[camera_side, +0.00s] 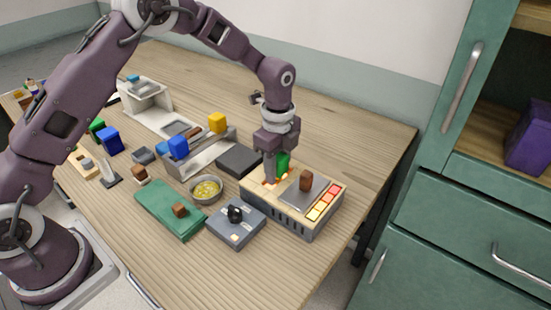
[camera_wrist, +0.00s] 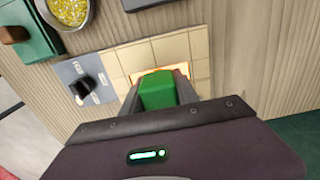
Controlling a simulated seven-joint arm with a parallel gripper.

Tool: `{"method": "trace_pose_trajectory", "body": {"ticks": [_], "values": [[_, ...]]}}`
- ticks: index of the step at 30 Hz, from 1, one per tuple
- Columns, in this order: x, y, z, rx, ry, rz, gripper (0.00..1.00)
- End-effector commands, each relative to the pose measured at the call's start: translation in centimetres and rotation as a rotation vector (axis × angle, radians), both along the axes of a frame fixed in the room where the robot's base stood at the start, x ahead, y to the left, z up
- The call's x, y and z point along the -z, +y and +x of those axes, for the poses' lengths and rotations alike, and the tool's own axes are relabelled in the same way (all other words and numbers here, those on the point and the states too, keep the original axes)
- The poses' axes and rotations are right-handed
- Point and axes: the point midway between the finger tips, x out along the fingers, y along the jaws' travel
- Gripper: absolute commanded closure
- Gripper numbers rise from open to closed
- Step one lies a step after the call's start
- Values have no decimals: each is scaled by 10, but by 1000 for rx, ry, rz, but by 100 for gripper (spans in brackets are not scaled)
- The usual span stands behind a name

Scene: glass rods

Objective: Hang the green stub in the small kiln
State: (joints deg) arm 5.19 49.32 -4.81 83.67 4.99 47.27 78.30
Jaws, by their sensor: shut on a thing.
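The green stub (camera_side: 284,162) is a small green block held between the fingers of my gripper (camera_side: 273,170). In the wrist view the green stub (camera_wrist: 158,92) sits between the two grey fingers, which are shut on it. The small kiln (camera_side: 291,222) is a low box with a cream tiled top and a glowing orange opening (camera_side: 268,182). The stub is at this opening, and the glow also shows around the stub in the wrist view (camera_wrist: 160,70). Its lower end is hidden, so I cannot tell how deep it sits.
On the kiln's top, a brown block (camera_side: 306,180) stands on a grey plate, beside a red-to-yellow strip (camera_side: 322,203). The front right table is clear.

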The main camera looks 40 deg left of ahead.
Motion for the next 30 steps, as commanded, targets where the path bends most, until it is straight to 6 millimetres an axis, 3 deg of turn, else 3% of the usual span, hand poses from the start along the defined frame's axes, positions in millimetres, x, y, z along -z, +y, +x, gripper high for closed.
{"method": "trace_pose_trajectory", "body": {"ticks": [13,14,17,26,30], "values": [[10,0,0,-1,-1,0,100],[10,0,0,-1,-1,0,60],[10,0,0,-1,-1,0,41],[7,0,0,-1,-2,-1,39],[-20,0,1,-2,-7,-1,39]]}}
